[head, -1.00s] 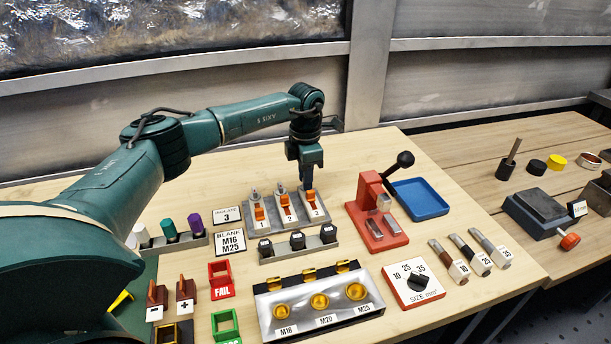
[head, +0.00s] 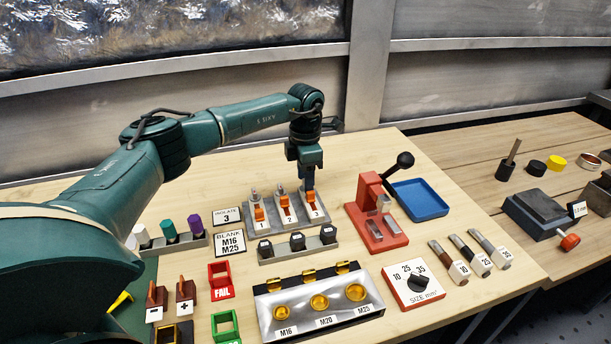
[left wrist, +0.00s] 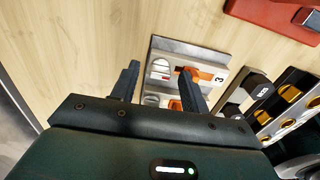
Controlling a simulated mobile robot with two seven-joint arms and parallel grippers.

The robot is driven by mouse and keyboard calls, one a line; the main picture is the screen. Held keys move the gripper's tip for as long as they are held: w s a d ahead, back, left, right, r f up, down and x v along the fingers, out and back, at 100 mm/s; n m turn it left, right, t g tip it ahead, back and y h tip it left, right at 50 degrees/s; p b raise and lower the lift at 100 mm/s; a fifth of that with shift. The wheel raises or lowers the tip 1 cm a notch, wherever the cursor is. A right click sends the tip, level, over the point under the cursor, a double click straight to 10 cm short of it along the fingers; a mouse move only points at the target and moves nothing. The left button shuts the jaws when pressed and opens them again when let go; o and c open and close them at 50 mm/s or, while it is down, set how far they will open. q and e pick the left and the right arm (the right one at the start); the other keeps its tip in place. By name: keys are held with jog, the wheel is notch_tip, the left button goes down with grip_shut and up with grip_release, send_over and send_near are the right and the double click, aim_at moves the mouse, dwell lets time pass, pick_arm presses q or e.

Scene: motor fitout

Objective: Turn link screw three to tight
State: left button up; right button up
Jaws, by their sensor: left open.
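The grey link block (head: 282,226) stands on the bench with orange links over stations numbered 1, 2 and 3. Link three (head: 311,197) is at its right end, and it also shows in the left wrist view as an orange piece (left wrist: 207,75) beside the number 3. My left gripper (head: 309,185) points down just over station three. In the left wrist view its two fingers (left wrist: 160,80) are apart, with part of the block between and beyond them. The fingers hide part of station three, so I cannot tell how its screw is turned. My right gripper is not in view.
A label reading ISOLATE 3 (head: 227,216) lies left of the block. A rail of black caps (head: 298,241) stands close in front. A red press (head: 374,215) with a black-knobbed lever and a blue tray (head: 420,199) are to the right. Bare bench lies behind the block.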

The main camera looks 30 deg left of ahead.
pick_arm(q)
notch_tip(320, 180, up, 13)
jog(key=shift+b, duration=0.4)
jog(key=shift+r, duration=0.1)
dwell(0.3)
